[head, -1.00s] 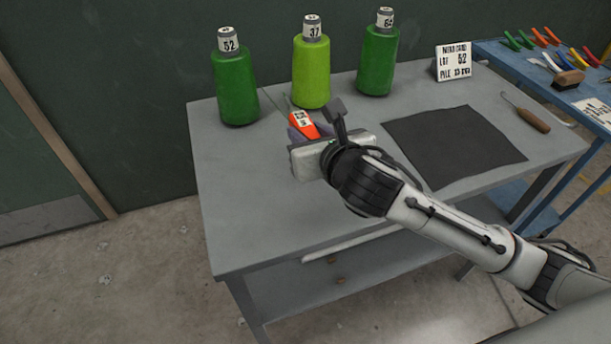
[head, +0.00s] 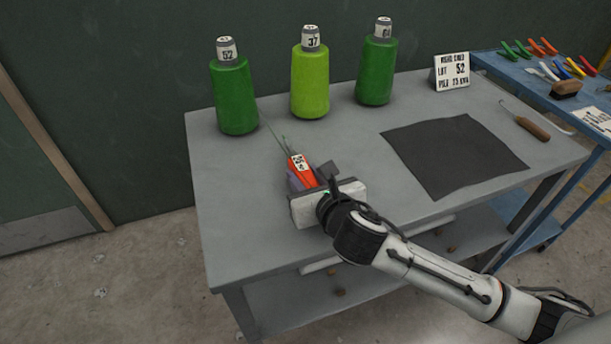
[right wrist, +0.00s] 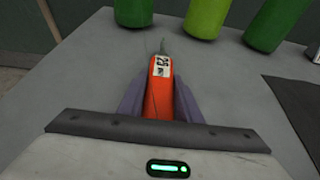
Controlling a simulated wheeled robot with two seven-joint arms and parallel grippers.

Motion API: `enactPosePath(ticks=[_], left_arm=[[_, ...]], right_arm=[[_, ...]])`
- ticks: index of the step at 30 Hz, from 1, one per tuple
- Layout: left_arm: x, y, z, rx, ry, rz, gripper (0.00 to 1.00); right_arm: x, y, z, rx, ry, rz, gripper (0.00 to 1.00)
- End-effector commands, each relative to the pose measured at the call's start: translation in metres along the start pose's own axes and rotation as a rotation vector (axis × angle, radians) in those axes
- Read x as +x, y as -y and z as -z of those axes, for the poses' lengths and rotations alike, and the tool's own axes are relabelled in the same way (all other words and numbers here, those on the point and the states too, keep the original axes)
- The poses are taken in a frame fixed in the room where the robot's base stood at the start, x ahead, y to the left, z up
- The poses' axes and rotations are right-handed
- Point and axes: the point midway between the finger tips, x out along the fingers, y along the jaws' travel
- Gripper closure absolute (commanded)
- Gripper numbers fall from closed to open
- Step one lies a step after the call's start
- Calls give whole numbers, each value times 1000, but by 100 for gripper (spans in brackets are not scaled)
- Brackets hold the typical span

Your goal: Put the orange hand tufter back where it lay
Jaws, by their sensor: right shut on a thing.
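A thin green yarn (head: 272,130) runs from near the needle toward the dark green cone marked 52 (head: 235,95). I cannot tell whether the tufter touches the table. My left gripper is not in view.
A light green cone (head: 310,85) marked 37 and another dark green cone (head: 376,72) stand along the back. A dark square mat (head: 450,155), a card (head: 452,72) and a wooden-handled hook (head: 530,128) are to the right. The table's left part is clear.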

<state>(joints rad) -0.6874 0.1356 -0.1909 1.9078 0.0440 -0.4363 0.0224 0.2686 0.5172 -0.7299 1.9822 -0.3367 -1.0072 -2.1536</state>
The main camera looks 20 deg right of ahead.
Motion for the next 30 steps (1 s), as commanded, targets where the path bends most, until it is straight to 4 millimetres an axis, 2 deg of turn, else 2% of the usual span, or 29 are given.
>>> enactPosePath(ticks=[2,3,6,17,20,30], left_arm=[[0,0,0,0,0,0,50],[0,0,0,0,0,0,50],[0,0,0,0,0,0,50],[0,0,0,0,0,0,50],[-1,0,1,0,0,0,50],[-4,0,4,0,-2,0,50]], right_arm=[[1,0,0,-2,4,0,100],[1,0,2,-2,0,0,64],[1,0,2,-1,0,0,50],[-1,0,-2,1,0,0,50],[-15,0,-1,-3,0,-1,50],[-87,0,-1,-2,-2,-2,50]])
